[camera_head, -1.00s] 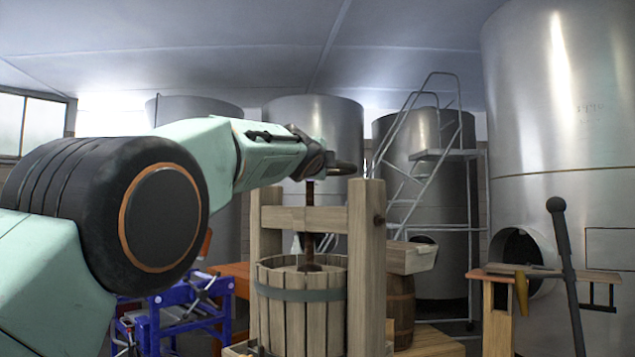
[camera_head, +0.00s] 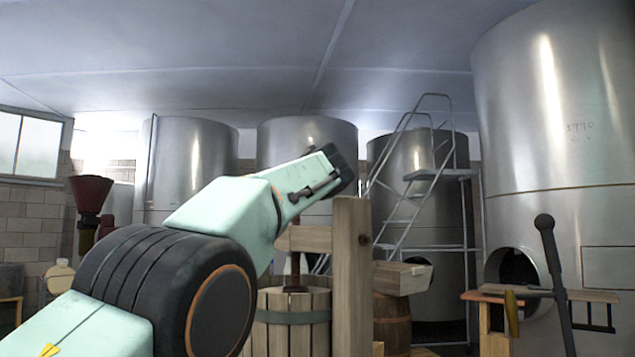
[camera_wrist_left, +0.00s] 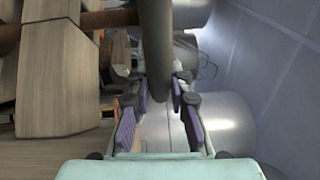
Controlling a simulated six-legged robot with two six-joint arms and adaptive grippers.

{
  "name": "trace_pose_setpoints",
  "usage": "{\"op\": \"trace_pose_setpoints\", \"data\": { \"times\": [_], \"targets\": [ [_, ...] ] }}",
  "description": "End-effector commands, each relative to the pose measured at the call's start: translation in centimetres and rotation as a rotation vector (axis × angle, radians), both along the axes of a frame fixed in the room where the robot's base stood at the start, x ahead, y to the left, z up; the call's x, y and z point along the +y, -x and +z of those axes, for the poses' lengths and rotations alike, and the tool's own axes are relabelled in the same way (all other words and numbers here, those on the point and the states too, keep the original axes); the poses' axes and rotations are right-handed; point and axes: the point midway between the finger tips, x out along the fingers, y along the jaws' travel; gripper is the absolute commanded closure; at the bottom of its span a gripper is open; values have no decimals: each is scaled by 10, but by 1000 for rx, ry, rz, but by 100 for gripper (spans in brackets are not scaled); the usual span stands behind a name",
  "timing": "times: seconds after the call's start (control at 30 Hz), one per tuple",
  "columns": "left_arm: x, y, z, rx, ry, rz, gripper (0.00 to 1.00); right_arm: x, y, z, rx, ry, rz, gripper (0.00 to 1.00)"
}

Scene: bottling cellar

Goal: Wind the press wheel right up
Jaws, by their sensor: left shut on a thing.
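The wooden basket press stands ahead in the head view, with an upright post (camera_head: 351,280), a crossbeam (camera_head: 308,239), a slatted basket (camera_head: 292,335) and a dark screw (camera_head: 295,268) going down into the basket. My left arm reaches over the press and hides the top of the screw and the wheel there. In the left wrist view my left gripper (camera_wrist_left: 160,88) has its purple-padded fingers on either side of a dark grey bar, which looks like the press wheel (camera_wrist_left: 156,45), and is shut on it. My right gripper is in neither view.
A barrel (camera_head: 392,320) and a wooden box (camera_head: 402,277) stand beside the press. A metal stair (camera_head: 435,175) and steel tanks (camera_head: 570,150) stand behind. A bench (camera_head: 490,296) and a dark knobbed rod (camera_head: 556,270) are at right, a red funnel (camera_head: 91,194) at left.

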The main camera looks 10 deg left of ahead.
Motion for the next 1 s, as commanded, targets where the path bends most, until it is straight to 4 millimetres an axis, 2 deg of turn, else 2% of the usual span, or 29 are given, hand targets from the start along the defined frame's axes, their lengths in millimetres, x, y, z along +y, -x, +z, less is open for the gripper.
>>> {"op": "trace_pose_setpoints", "data": {
  "times": [0.03, 0.6, 0.63, 0.9, 1.0],
  "targets": [
    [-2, -3, -10, 18, 1, 8, 100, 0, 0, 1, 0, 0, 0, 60],
    [-1, -2, -10, 15, 3, 28, 100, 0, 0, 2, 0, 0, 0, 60],
    [-1, -2, -10, 16, 3, 28, 78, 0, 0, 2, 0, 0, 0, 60],
    [-1, -1, -7, 9, 2, 26, 57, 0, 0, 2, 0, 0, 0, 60],
    [-1, -1, -5, 6, 2, 26, 57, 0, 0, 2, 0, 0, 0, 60]
  ]
}}
